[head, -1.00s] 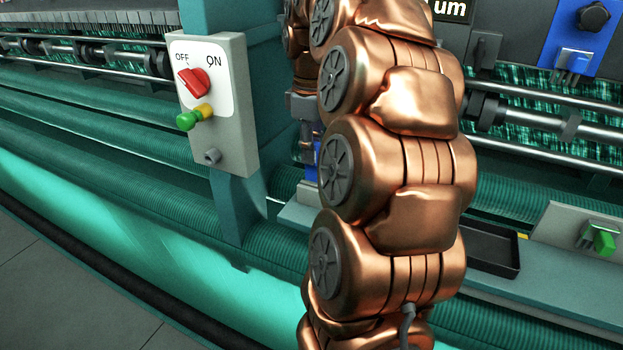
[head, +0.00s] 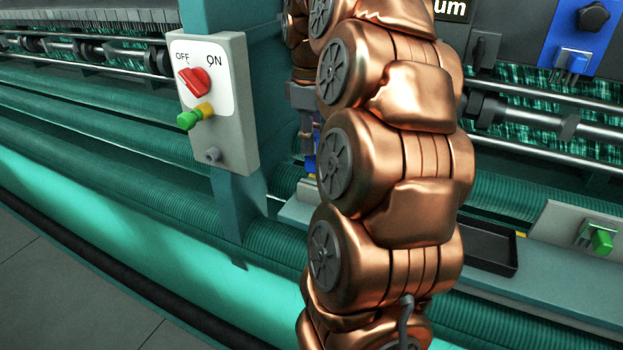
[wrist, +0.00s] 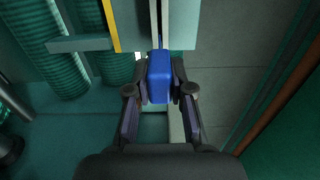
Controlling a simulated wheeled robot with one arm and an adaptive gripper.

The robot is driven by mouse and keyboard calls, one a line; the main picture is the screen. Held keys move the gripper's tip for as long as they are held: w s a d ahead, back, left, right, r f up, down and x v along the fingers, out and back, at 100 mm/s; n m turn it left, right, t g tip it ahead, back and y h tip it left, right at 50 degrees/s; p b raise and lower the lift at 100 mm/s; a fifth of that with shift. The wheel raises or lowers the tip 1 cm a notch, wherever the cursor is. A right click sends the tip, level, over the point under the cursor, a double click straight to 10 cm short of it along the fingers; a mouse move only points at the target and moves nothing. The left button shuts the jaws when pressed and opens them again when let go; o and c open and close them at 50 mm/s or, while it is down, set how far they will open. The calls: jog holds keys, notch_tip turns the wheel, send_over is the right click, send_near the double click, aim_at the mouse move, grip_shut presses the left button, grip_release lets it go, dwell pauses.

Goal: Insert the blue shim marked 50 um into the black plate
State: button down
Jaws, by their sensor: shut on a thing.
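My gripper (wrist: 160,85) shows in the wrist view with its two fingers closed on the sides of a blue block-like piece (wrist: 159,78), taken to be the blue shim. No marking on it can be read. In the head view a small part of the blue piece (head: 310,160) shows at the left edge of my copper arm, which hides most of the gripper. I cannot make out the black plate for certain. A grey ledge with a pale slotted strip (wrist: 160,25) lies just beyond the blue piece in the wrist view; whether they touch is unclear.
A switch box (head: 212,105) with a red knob and green button stands left of my arm. A black tray (head: 488,250) lies on the shelf to the right, near a green-knobbed fixture (head: 598,240). Teal ribbed rollers (head: 110,190) run along the machine.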

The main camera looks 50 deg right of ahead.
jog(key=shift+r+p, duration=0.9)
jog(key=shift+r, duration=1.1)
